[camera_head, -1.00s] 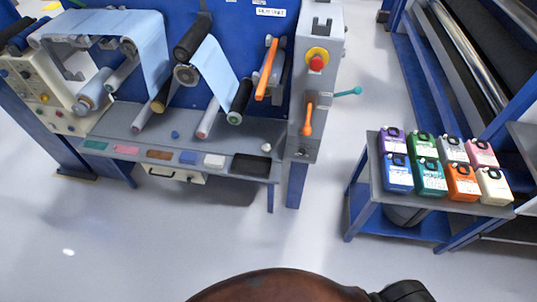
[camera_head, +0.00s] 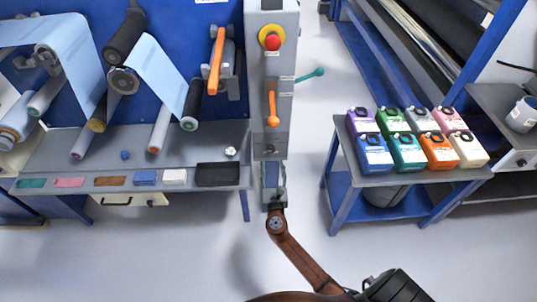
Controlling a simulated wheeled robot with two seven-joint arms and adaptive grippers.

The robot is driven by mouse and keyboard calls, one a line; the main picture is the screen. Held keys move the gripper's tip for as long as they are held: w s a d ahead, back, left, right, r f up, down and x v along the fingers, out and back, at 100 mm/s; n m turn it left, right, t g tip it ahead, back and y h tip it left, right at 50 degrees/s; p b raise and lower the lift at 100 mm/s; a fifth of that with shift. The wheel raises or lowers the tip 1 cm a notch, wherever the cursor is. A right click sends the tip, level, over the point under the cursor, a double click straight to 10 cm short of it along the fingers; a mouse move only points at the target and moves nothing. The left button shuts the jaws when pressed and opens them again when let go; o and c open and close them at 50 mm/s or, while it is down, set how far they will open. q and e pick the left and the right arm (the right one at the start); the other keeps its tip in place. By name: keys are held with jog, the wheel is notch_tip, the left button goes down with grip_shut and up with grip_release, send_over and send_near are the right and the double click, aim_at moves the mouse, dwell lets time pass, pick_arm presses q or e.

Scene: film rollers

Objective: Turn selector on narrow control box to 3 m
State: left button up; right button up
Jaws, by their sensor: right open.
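The narrow control box (camera_head: 270,75) is a tall grey upright panel at the right end of the blue film machine. It carries a red button on a yellow ring (camera_head: 271,39) near its top and an orange handle (camera_head: 272,108) pointing up and down below that. I cannot tell which part is the selector, and its markings are too small to read. My right gripper (camera_head: 273,180) is open at the foot of the box, below the orange handle and apart from it. It hides part of the lower box. My left gripper is not in view.
A teal lever (camera_head: 310,75) sticks out to the right of the box. A grey shelf (camera_head: 120,160) with film rollers above lies to the left. A table (camera_head: 345,177) with several coloured containers stands to the right. Floor between is clear.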

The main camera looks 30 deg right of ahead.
aim_at(270, 151)
jog(key=x, duration=0.2)
jog(key=b+x, duration=0.1)
jog(key=x, duration=0.3)
jog(key=shift+w+d+r, duration=0.1)
jog(key=shift+w+r, duration=0.2)
jog(key=shift+w, duration=0.1)
jog(key=shift+w+d+b, duration=0.3)
jog(key=shift+w, duration=0.1)
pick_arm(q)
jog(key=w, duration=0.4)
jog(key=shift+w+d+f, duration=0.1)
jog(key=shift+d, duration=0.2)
pick_arm(e)
jog(key=c, duration=1.1)
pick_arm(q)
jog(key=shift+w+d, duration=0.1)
pick_arm(e)
jog(key=shift+a, duration=0.15)
jog(key=shift+c, duration=0.3)
